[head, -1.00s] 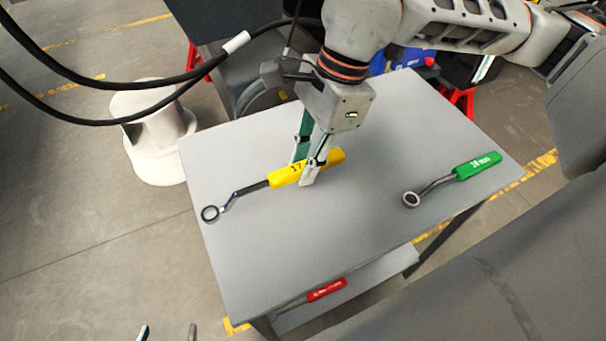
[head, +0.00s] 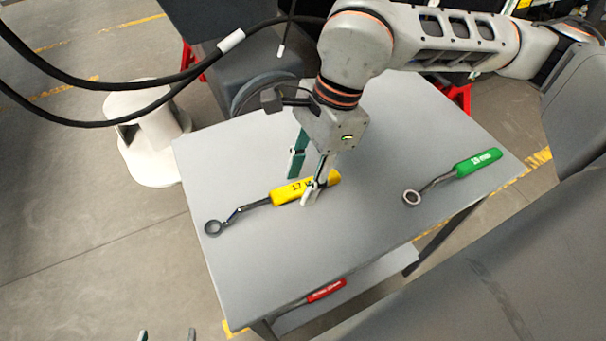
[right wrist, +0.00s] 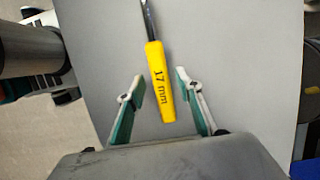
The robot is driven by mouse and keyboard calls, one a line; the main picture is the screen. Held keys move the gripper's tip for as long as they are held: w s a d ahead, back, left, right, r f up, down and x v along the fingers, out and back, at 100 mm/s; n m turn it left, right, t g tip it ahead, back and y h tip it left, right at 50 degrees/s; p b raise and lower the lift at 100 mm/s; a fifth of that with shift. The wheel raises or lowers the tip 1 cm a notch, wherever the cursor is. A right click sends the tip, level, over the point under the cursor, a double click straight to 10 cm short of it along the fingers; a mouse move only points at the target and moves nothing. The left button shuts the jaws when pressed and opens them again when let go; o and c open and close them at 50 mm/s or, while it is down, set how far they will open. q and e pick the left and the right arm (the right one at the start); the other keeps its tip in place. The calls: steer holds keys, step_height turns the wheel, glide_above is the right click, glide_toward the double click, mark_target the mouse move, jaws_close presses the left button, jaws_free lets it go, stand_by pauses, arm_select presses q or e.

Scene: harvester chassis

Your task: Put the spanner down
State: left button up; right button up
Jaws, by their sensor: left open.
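The yellow-handled 17 mm spanner (head: 290,192) lies on the grey table top (head: 245,270), its ring end to the left. My right gripper (head: 302,185) is over its handle, with one finger on each side. In the right wrist view the open fingers (right wrist: 160,79) stand clear of the yellow handle (right wrist: 158,85) on both sides. One finger hides part of the handle in the head view. My left gripper (head: 167,334) shows only its two fingertips at the bottom edge, apart and empty.
A green-handled spanner (head: 478,163) lies on the right of the table. A red-handled spanner (head: 326,290) lies on the lower shelf (head: 385,268). A white pedestal (head: 150,145) stands left of the table. Black cables (head: 120,88) hang at upper left. The table's front is clear.

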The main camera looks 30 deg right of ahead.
steer(key=p+v, duration=0.2)
steer(key=v, duration=1)
steer(key=shift+r, duration=0.2)
